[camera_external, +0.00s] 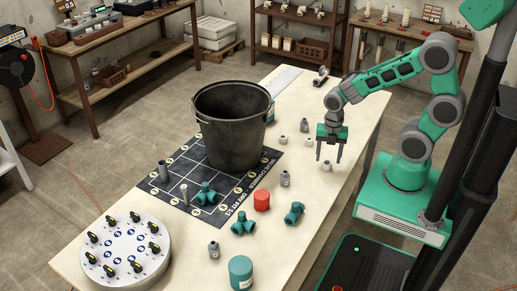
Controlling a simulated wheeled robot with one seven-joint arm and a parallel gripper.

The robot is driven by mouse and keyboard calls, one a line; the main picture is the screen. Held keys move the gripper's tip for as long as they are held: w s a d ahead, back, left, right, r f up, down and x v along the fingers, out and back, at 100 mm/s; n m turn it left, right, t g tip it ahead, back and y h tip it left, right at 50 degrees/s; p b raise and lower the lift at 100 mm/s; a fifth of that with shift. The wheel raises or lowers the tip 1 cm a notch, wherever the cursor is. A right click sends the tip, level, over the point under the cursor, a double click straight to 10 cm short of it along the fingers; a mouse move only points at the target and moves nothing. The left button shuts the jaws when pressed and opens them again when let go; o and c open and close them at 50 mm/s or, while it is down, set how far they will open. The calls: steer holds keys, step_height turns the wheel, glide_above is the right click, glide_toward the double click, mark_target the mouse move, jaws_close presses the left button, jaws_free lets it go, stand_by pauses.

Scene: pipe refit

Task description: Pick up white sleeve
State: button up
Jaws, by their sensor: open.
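Several small white pieces that look like sleeves are on the table (340,205). One white sleeve (326,165) is just below and between the fingertips of my gripper (329,158). Another (308,143) lies a little left of the gripper, and a third (283,139) lies further left. My gripper is open, points down and appears empty. I cannot tell from this view whether the fingers are around the nearest sleeve or still above it.
A large black bucket (233,130) stands on a dark gridded mat (178,178) to the left. Grey bottles (285,178) and (304,125) stand near the gripper. A red cylinder (262,200), green pipe fittings (295,213) and a round white dial unit (125,250) occupy the nearer table.

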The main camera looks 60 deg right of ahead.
mark_target(328, 162)
step_height(328, 162, down, 3)
steer(key=shift+f, duration=0.1)
jaws_close()
stand_by(0.6)
